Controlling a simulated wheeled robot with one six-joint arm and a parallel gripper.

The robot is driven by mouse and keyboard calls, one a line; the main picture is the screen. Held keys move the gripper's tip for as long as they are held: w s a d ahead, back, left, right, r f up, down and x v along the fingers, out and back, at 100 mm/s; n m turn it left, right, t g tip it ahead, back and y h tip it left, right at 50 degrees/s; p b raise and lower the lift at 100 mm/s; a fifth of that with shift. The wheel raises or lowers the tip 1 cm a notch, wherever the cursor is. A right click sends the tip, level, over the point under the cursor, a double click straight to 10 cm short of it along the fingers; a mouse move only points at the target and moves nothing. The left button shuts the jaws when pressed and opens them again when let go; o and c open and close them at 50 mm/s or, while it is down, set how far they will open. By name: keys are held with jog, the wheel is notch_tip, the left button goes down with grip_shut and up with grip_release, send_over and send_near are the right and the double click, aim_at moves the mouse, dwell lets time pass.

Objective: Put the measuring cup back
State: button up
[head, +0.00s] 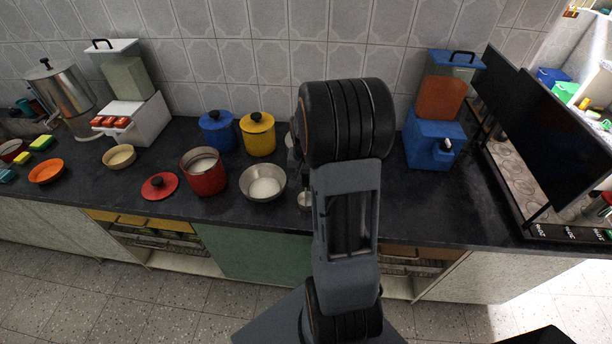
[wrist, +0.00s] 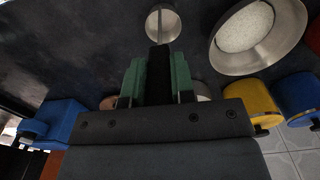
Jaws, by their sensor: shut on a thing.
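The measuring cup is a small round steel cup with a dark handle. In the wrist view its cup (wrist: 163,24) is just beyond my fingertips, and its handle lies between the green finger pads. My gripper (wrist: 157,75) is shut on that handle. In the head view the cup (head: 305,202) shows at the left edge of my arm, right of the steel bowl (head: 281,191); my arm hides the fingers there. I cannot tell whether the cup touches the counter. The bowl holds white grains and also shows in the wrist view (wrist: 232,67).
On the dark counter (head: 225,210), an open red pot (head: 207,183), its red lid (head: 159,187), a blue pot (head: 217,137) and a yellow pot (head: 258,140) stand left of my arm. A blue dispenser (head: 433,150) stands right. The counter between it and my arm is clear.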

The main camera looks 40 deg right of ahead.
jog(key=shift+f, duration=0.1)
jog(key=o, duration=0.8)
jog(key=shift+o, duration=0.2)
notch_tip(320, 180, up, 11)
jog(key=shift+r+b, duration=0.1)
jog(key=shift+b, duration=0.35)
jog(key=shift+a+r, duration=0.15)
jog(key=shift+r, duration=0.2)
jog(key=s+a+r+n+t, duration=0.1)
jog(key=s+a+n, duration=0.3)
jog(key=a, duration=0.5)
jog(key=s+a+r+n+t, duration=0.1)
jog(key=s+a+n+t, duration=0.2)
jog(key=s+a, duration=0.3)
jog(key=a+n, duration=0.1)
jog(key=a, duration=0.2)
jog(key=shift+r+n+t, duration=0.15)
jog(key=shift+n+t, duration=0.15)
jog(key=shift+n, duration=0.1)
